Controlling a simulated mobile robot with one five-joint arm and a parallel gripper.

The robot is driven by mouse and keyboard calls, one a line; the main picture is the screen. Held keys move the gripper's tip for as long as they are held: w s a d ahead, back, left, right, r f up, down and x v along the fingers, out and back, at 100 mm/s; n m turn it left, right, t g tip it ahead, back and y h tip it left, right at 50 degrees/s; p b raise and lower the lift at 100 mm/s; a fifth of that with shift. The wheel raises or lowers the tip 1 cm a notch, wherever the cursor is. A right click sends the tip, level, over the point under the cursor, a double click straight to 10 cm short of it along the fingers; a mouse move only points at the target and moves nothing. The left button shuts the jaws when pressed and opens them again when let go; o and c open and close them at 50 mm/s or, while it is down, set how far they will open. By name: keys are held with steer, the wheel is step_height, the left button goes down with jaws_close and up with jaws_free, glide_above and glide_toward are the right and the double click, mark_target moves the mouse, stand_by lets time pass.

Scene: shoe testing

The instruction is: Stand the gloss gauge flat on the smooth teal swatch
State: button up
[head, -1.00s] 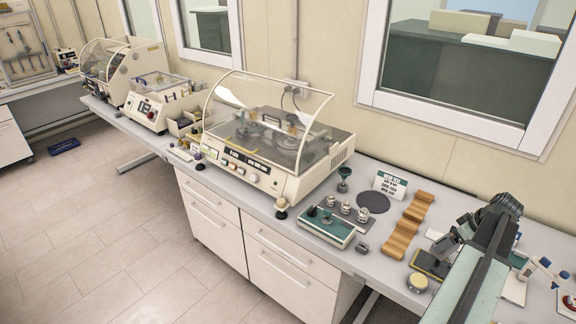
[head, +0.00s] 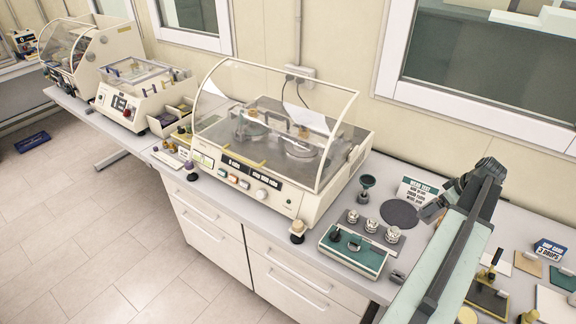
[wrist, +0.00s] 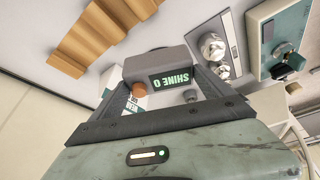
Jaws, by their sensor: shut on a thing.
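My gripper (wrist: 172,88) is shut on the gloss gauge (wrist: 158,62), a grey box with a display reading "SHINE 0", upside down in the wrist view. The gauge is held above the bench. In the head view my gripper (head: 432,208) is near the dark round disc, and I cannot make out the gauge there. A teal swatch (head: 563,278) lies flat on the bench at the right edge of the head view, right of my arm and apart from my gripper. Its surface texture is too small to judge.
A stepped wooden block (wrist: 100,35) lies below my gripper. A teal-topped box (head: 353,252), a plate with metal cups (head: 368,230) and a dark disc (head: 399,213) are to the left. A beige swatch (head: 528,262) and blue card (head: 551,251) are near the teal swatch.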

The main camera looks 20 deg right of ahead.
steer(key=shift+w+a, duration=0.1)
steer(key=shift+w, duration=0.15)
steer(key=shift+s, duration=0.1)
steer(key=b, duration=1.1)
glide_above(422, 234)
step_height(422, 234, down, 10)
steer(key=shift+f, duration=0.2)
steer(key=shift+r+p, duration=0.25)
steer(key=shift+p, duration=0.25)
steer(key=shift+f, duration=0.15)
steer(key=o, duration=1.6)
steer(key=shift+o, duration=0.2)
